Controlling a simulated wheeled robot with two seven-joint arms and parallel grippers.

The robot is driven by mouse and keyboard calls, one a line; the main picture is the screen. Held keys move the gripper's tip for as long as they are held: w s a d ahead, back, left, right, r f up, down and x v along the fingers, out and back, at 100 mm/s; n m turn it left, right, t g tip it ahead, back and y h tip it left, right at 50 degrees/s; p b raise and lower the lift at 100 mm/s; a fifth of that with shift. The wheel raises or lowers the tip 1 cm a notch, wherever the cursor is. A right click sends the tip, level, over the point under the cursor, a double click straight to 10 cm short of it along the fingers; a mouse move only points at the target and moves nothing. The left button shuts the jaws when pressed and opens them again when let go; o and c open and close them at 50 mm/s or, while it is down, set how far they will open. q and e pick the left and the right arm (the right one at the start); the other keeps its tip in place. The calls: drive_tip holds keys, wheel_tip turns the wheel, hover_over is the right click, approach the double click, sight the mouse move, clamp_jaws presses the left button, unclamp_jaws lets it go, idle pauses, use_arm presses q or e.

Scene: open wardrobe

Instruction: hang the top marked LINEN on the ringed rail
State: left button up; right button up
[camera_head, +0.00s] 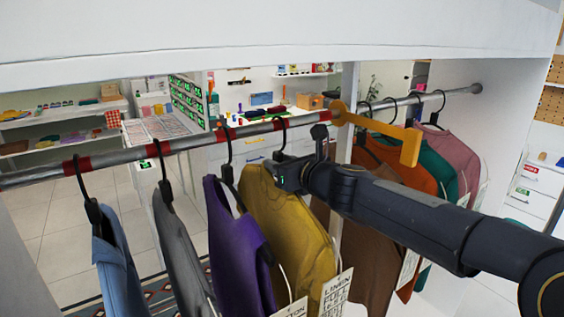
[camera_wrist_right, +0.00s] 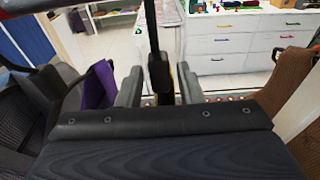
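The mustard top (camera_head: 290,225) hangs in the middle of the head view, with a LINEN tag (camera_head: 335,293) at its lower edge. Its black hanger hook (camera_head: 282,133) appears to be over the left rail (camera_head: 190,142), which carries red rings and is the ringed rail. My right gripper (camera_head: 279,174) reaches in from the right at this hanger's neck. In the right wrist view, its two grey fingers (camera_wrist_right: 159,88) stand apart on either side of a black hanger stem (camera_wrist_right: 155,45), with gaps visible. My left gripper is not in view.
Blue (camera_head: 117,265), grey (camera_head: 182,255) and purple (camera_head: 235,250) garments hang left on the ringed rail. A yellow bracket (camera_head: 385,130) divides it from the plain right rail (camera_head: 460,92), which holds brown, orange (camera_head: 415,172), teal (camera_head: 436,165) and pink (camera_head: 458,155) garments.

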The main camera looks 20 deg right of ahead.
drive_tip(key=shift+o, duration=0.7)
